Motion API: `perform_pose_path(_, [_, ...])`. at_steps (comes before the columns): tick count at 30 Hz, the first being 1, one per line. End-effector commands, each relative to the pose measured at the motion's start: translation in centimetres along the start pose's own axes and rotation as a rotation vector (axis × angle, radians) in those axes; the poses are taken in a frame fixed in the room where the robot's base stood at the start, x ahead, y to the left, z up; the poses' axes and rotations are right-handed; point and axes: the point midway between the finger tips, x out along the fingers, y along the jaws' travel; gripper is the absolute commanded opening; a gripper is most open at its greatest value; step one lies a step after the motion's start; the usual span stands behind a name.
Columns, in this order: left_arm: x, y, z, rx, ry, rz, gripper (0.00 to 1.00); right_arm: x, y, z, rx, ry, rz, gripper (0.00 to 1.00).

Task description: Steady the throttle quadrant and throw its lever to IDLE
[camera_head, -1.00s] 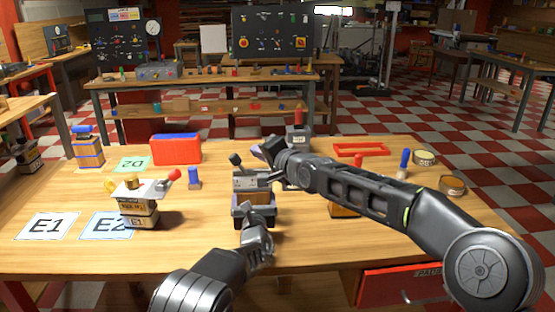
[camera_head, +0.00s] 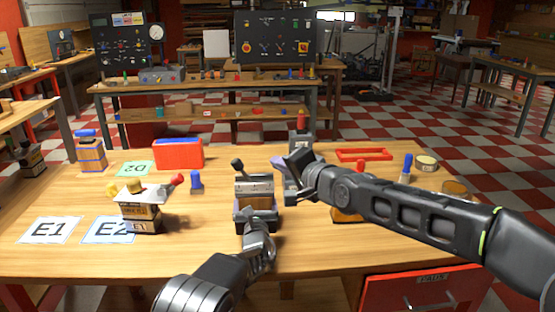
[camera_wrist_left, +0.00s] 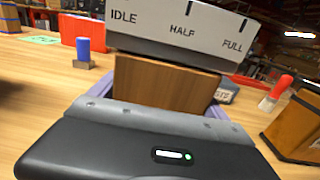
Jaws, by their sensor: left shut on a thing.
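The throttle quadrant (camera_head: 256,187) has a pale scale plate on a wooden block and stands at the table's middle. Its black-knobbed lever (camera_head: 237,164) leans to the left. In the left wrist view the scale plate (camera_wrist_left: 180,35) reads IDLE at left, HALF in the middle and FULL at right; the lever is out of that view. My left gripper (camera_head: 256,222) is shut on the quadrant's near lower part; its fingertips are hard to see. My right gripper (camera_head: 297,164) is to the right of the quadrant, apart from it; its jaw opening is unclear.
A wooden device with a red handle (camera_head: 142,210) stands left, by cards E1 (camera_head: 50,230) and E2 (camera_head: 105,230). A blue-topped peg (camera_head: 196,182) and a red box (camera_head: 178,154) are behind. A grey red-topped device (camera_head: 301,137) stands behind my right gripper.

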Motion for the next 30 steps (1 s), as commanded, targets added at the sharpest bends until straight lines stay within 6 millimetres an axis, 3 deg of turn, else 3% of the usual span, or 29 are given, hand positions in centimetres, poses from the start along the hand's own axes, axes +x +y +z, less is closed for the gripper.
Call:
perform_pose_path(9, [0.0,0.1,0.1,0.0,-0.001,0.001,0.25,0.0,0.0,0.0,0.0,0.0,0.0,0.0])
perform_pose_path(10, [0.0,0.1,0.1,0.0,-0.001,0.001,0.9,0.0,0.0,0.0,0.0,0.0,0.0,0.0])
perform_pose_path(12, [0.0,0.1,0.1,0.0,-0.001,0.001,0.95,0.0,0.0,0.0,0.0,0.0,0.0,0.0])
perform_pose_path(14, [0.0,0.1,0.0,0.0,-0.001,0.001,1.0,0.0,0.0,0.0,0.0,0.0,0.0,0.0])
perform_pose_path(23, [-0.1,0.0,0.0,0.0,0.0,0.0,1.0,0.0,0.0,0.0,0.0,0.0,0.0,0.0])
perform_pose_path(30, [-1.9,0.0,0.1,0.001,0.0,0.0,1.0,0.0,0.0,0.0,0.0,0.0,0.0,0.0])
